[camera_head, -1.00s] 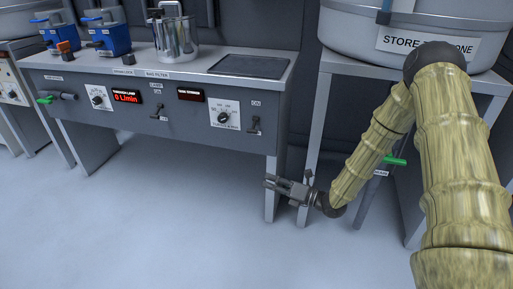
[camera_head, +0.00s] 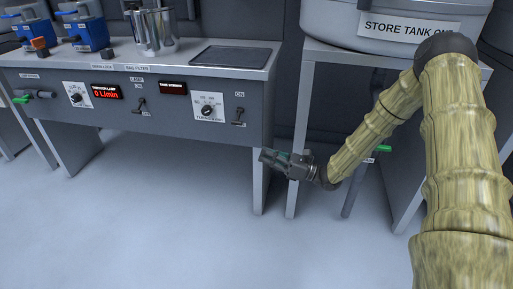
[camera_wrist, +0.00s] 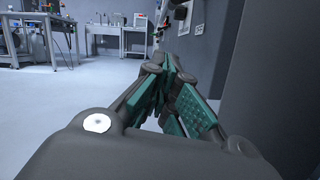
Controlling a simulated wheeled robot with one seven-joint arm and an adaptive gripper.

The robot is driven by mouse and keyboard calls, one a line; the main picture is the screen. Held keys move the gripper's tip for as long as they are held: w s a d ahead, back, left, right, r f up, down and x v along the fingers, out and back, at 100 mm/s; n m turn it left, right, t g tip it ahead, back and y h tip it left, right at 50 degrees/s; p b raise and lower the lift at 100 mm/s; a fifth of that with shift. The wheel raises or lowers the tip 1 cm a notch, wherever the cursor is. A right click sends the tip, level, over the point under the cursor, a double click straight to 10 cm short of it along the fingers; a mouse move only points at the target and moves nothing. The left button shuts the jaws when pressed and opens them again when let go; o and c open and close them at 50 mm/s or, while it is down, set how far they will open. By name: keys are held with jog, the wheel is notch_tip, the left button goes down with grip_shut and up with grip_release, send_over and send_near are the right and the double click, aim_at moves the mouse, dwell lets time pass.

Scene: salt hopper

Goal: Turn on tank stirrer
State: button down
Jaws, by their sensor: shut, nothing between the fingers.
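The tank stirrer section is on the right half of the grey bench's front panel in the head view. It has a small dark display (camera_head: 172,88) labelled tank stirrer, a round dial (camera_head: 208,107) on a white plate, and a toggle switch (camera_head: 238,117) under an ON label. The display shows no clear digits. The switch's exact position is too small to tell. My gripper (camera_head: 265,157) is shut and empty, below and right of the toggle, near the bench's right front leg and apart from the switch. In the wrist view my gripper's green-padded fingers (camera_wrist: 172,75) are close together.
Left on the panel are another dial (camera_head: 75,96), a red-lit display (camera_head: 106,92) and a lamp toggle (camera_head: 139,106). Store tank one (camera_head: 385,20) stands on a frame at right, with a green-handled valve (camera_head: 383,148) beneath. The floor (camera_head: 150,220) before the bench is clear.

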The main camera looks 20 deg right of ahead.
aim_at(237, 123)
jog(key=shift+w+a+r+b, duration=1.4)
jog(key=shift+w+a+r, duration=0.15)
jog(key=shift+a, duration=0.1)
jog(key=shift+w+a+r+b, duration=1.4)
jog(key=shift+a+r, duration=0.1)
jog(key=shift+a, duration=0.15)
